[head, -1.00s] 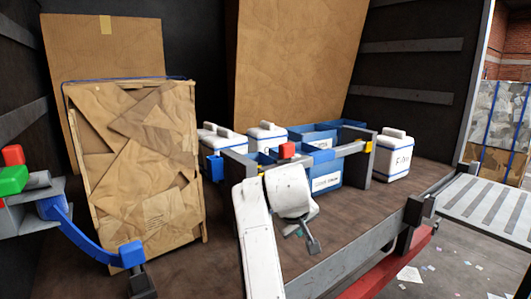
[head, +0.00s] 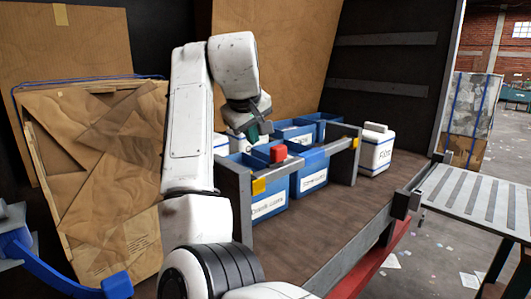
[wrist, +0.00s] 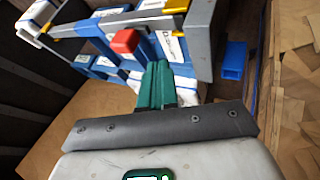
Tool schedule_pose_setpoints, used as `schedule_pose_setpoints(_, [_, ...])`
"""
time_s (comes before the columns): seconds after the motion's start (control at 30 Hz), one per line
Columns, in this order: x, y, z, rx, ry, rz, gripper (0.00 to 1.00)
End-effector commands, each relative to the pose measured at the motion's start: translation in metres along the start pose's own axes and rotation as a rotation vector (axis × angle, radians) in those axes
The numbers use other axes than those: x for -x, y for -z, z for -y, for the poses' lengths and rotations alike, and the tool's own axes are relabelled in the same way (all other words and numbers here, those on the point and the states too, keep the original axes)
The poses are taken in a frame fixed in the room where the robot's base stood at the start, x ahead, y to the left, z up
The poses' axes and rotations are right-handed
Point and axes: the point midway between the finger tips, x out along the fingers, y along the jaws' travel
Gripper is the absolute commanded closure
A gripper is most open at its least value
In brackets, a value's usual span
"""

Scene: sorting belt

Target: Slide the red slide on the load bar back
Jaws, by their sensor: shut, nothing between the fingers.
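The red slide (head: 278,153) is a small block on the grey load bar (head: 297,162), left of the bar's middle in the head view. It also shows in the wrist view (wrist: 125,41), beyond the fingertips. My gripper (head: 259,131) is above and slightly left of the slide in the head view, with its green fingers together and empty. In the wrist view the fingers (wrist: 156,72) point toward the bar, just right of the slide, and look apart from it. The exact gap is hard to judge.
The bar has yellow blocks (head: 259,186) near its ends and a grey post (head: 235,200). Blue labelled crates (head: 311,181) stand close behind it. A white canister (head: 376,152) stands right, a large paper-wrapped crate (head: 100,190) left. The wooden floor in front is clear.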

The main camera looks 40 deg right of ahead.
Motion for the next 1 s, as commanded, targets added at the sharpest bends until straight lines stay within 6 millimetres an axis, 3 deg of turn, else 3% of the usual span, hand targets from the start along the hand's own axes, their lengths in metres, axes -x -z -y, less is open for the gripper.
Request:
schedule_pose_setpoints(0.23, [-0.003, 0.0, 0.0, 0.0, 0.0, 0.0, 1.0])
schedule_pose_setpoints(0.37, [-0.014, 0.0, -0.001, 0.0, 0.0, 0.002, 1.0])
schedule_pose_setpoints(0.83, [-0.102, 0.0, 0.0, 0.0, 0.002, 0.003, 1.0])
schedule_pose_setpoints(1.0, [-0.111, 0.001, -0.024, -0.003, 0.0, 0.0, 1.0])
